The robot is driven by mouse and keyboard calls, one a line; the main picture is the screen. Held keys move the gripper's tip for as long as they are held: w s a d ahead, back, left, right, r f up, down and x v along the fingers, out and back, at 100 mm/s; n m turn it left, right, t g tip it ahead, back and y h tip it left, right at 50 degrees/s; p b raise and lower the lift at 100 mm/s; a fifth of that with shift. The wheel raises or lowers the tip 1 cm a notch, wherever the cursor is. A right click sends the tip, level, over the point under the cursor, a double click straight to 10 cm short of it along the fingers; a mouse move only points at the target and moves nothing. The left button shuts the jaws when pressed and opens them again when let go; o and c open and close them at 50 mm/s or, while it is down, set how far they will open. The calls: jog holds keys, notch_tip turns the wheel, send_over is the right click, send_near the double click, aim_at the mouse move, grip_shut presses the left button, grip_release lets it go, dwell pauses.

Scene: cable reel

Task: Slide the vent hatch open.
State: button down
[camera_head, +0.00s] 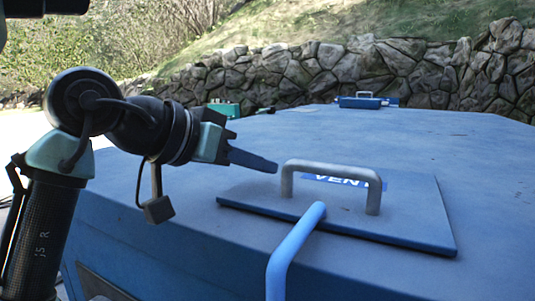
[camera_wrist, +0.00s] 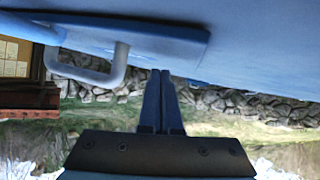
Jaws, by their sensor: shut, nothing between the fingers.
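The vent hatch (camera_head: 410,215) is a flat blue plate lying on the blue top surface, with a grey arched handle (camera_head: 330,167) and a blue label (camera_head: 372,184) reading "VENT" partly hidden behind the handle. My gripper (camera_head: 276,167) is shut and empty, pointing right, just left of the handle and above the hatch's back left part. In the wrist view, which looks upside down, the fingers (camera_wrist: 161,72) are together, the handle (camera_wrist: 122,62) is to their left and the hatch (camera_wrist: 170,38) is above. The fingers appear apart from the handle.
A blue bent tube (camera_head: 290,250) rises in front of the hatch and overlaps its front edge in the picture. A smaller blue box with a handle (camera_head: 360,102) and a green object (camera_head: 224,108) sit far back. The blue surface (camera_head: 480,160) around the hatch is mostly clear.

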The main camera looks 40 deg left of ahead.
aim_at(333, 174)
jog(key=shift+w+f, duration=0.1)
jog(key=shift+w, duration=0.05)
dwell(0.4)
jog(key=shift+w+d+b, duration=0.35)
jog(key=shift+w+d, duration=0.1)
jog(key=shift+d, duration=1.45)
jog(key=shift+w+d+b, duration=0.35)
jog(key=shift+w+d, duration=0.05)
jog(key=shift+d, duration=1.45)
jog(key=shift+w+d+b, duration=0.35)
jog(key=shift+w+d, duration=0.1)
jog(key=shift+d, duration=1.45)
jog(key=shift+w+d, duration=0.6)
jog(key=shift+d, duration=2)
jog(key=shift+w+d, duration=0.65)
jog(key=shift+d, duration=1.9)
jog(key=shift+w+d, duration=0.6)
jog(key=shift+d, duration=2)
jog(key=shift+s+a+r+p, duration=0.15)
jog(key=shift+a+r+p, duration=0.4)
jog(key=shift+r, duration=0.25)
jog(key=shift+s+a+r+p, duration=0.1)
jog(key=shift+a+r+p, duration=0.45)
jog(key=shift+r, duration=0.2)
jog(key=shift+d, duration=0.1)
